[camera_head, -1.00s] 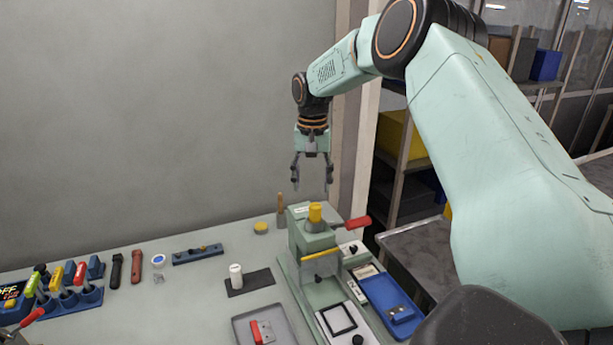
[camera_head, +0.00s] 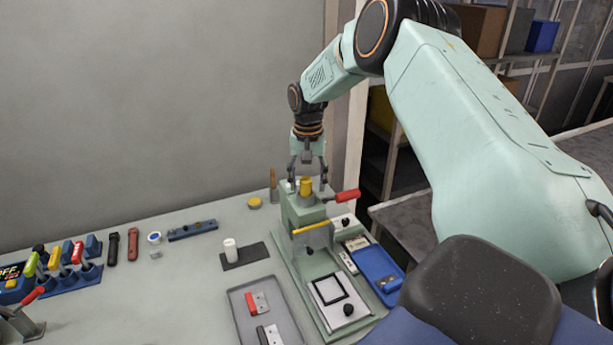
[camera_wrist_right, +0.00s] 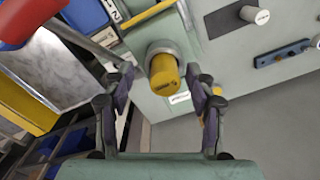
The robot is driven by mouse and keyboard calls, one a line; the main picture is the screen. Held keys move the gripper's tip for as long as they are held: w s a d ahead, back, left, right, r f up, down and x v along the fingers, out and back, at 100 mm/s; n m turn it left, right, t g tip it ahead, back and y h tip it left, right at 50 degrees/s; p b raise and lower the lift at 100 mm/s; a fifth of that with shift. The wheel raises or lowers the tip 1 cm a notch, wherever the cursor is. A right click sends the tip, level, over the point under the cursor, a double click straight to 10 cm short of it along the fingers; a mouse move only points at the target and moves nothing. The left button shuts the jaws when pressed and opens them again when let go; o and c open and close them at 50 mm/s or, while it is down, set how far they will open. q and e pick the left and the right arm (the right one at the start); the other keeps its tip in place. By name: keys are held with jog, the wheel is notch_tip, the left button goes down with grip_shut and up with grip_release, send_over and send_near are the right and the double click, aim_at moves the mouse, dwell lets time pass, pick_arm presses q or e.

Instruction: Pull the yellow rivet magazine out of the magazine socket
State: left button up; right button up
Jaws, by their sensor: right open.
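The yellow rivet magazine (camera_head: 306,186) stands upright in the magazine socket (camera_head: 305,199) on top of the green press. In the right wrist view the magazine (camera_wrist_right: 164,75) shows as a yellow cylinder seated in the grey ring of the socket (camera_wrist_right: 158,48). My right gripper (camera_head: 308,184) is open and points down at the magazine. In the right wrist view the fingers of my right gripper (camera_wrist_right: 162,85) stand on either side of the magazine, with gaps on both sides. My left gripper is not in view.
A red-handled lever (camera_head: 345,195) sticks out right of the press. A yellow bar (camera_head: 311,227) crosses its front. A grey tray (camera_head: 240,291), a blue tray (camera_head: 375,264) and a white cylinder on a dark mat (camera_head: 257,251) lie nearby.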

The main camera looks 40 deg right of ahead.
jog(key=shift+d, duration=0.1)
jog(key=shift+w+f, duration=0.1)
jog(key=shift+c, duration=0.7)
jog(key=shift+w+a, duration=0.4)
jog(key=c, duration=0.4)
jog(key=shift+s+d, duration=0.3)
jog(key=shift+s, duration=0.05)
jog(key=c, duration=0.5)
grip_shut()
jog(key=shift+o, duration=2.3)
grip_release()
jog(key=shift+w+a, duration=0.15)
jog(key=shift+a, duration=0.1)
jog(key=shift+c, duration=1.5)
jog(key=shift+d, duration=0.2)
jog(key=shift+c, duration=1.2)
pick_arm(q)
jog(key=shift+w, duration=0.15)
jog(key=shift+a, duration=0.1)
